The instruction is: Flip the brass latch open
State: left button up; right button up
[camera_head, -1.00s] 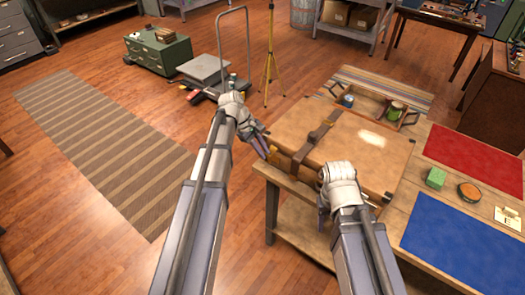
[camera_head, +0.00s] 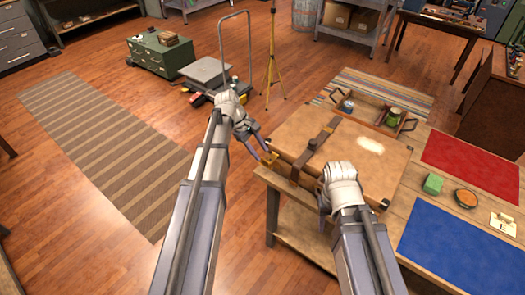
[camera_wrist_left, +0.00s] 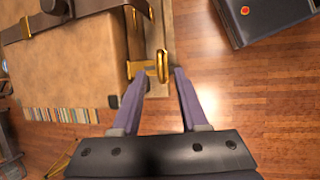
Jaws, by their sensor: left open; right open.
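A brass latch (camera_head: 269,157) sits at the left front edge of a tan case (camera_head: 345,150) with a dark leather strap. In the left wrist view the latch (camera_wrist_left: 158,66) is a gold piece by the case's edge. My left gripper (camera_head: 259,147) is open at the latch. In the left wrist view its two fingertips (camera_wrist_left: 154,82) lie either side of the latch's lower end; contact cannot be told. My right gripper (camera_head: 325,205) is open near the case's front edge, its fingers mostly hidden by its own wrist.
A wooden tray (camera_head: 370,112) with cans stands behind. Floor is open left of the bench.

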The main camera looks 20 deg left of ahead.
pick_arm(q)
jog(key=p+v, duration=0.2)
jog(key=v, duration=0.2)
jog(key=shift+p, duration=0.3)
pick_arm(e)
notch_tip(320, 180, up, 4)
jog(key=shift+f, duration=0.2)
pick_arm(q)
jog(key=shift+f, duration=0.1)
jog(key=s+d+f+m+y, duration=0.1)
jog(key=s+d+m+y, duration=0.2)
jog(key=s+d+m, duration=0.5)
jog(key=s+d+f+m+g+y+b, duration=0.1)
jog(key=s+d+f+m+y, duration=0.1)
jog(key=s+d+m, duration=0.7)
jog(key=s+y, duration=0.1)
jog(key=s, duration=0.2)
jog(key=shift+d+f+b, duration=0.25)
jog(key=shift+d+b, duration=0.05)
jog(key=shift+d, duration=0.1)
pick_arm(e)
jog(key=shift+f, duration=0.8)
